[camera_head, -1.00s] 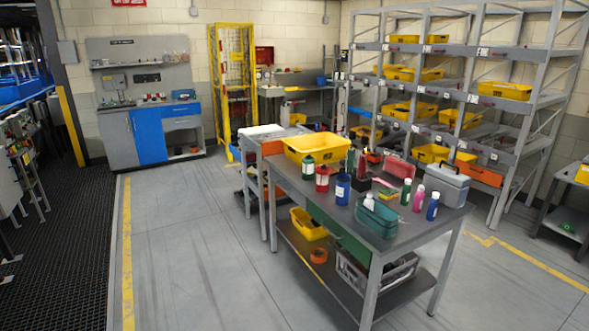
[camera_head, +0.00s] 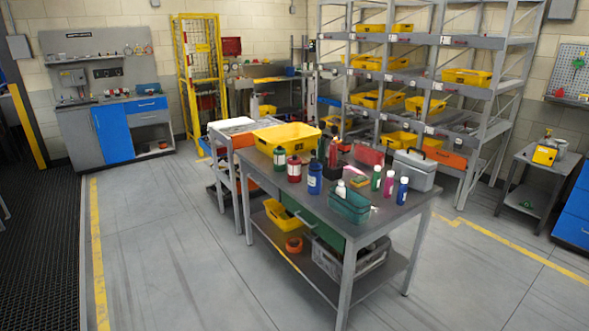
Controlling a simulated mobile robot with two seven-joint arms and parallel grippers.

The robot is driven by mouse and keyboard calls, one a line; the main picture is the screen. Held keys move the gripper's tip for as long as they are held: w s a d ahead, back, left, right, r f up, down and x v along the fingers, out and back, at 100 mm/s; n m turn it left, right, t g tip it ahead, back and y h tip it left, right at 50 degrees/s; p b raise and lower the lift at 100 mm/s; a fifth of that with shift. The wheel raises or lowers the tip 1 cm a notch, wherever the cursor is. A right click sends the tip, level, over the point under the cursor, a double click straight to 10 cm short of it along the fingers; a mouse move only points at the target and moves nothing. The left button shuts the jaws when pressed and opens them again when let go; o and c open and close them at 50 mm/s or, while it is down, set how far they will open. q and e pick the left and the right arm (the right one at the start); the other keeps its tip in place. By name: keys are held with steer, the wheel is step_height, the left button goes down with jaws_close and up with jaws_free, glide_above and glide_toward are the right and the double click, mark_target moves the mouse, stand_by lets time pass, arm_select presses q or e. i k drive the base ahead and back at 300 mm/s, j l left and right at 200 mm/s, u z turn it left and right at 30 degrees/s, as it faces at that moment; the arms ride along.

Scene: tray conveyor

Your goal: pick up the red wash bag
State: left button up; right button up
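The red wash bag (camera_head: 370,155) looks like a soft pinkish-red pouch. It lies near the back edge of the grey workbench (camera_head: 335,225), just left of a grey box with a handle (camera_head: 413,170). Its lower part is partly hidden by things in front of it. Neither of my grippers shows in the head view.
Several bottles stand on the bench, including a blue one (camera_head: 315,177), around a green basket (camera_head: 348,206). A yellow bin (camera_head: 287,137) sits at the back left. A shelving rack (camera_head: 480,93) stands behind. The floor in front and to the left is clear.

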mark_target(372, 157)
steer(key=i+l+z, duration=1.35)
steer(key=i+z, duration=0.45)
steer(key=i, duration=1.75)
steer(key=i+u, duration=0.35)
steer(key=i+l+u, duration=0.3)
steer(key=i, duration=0.15)
steer(key=i+l+u, duration=0.2)
steer(key=i+u, duration=0.4)
steer(key=u, duration=0.25)
steer(key=i+l+u, duration=0.2)
steer(key=u, duration=0.3)
steer(key=i+l+u, duration=0.2)
steer(key=u, duration=0.3)
steer(key=i+l+u, duration=0.15)
steer(key=u, duration=0.3)
steer(key=i+l+u, duration=0.1)
steer(key=l+u, duration=0.2)
steer(key=u, duration=0.15)
steer(key=l+u, duration=0.25)
steer(key=u, duration=0.25)
steer(key=i+l, duration=0.05)
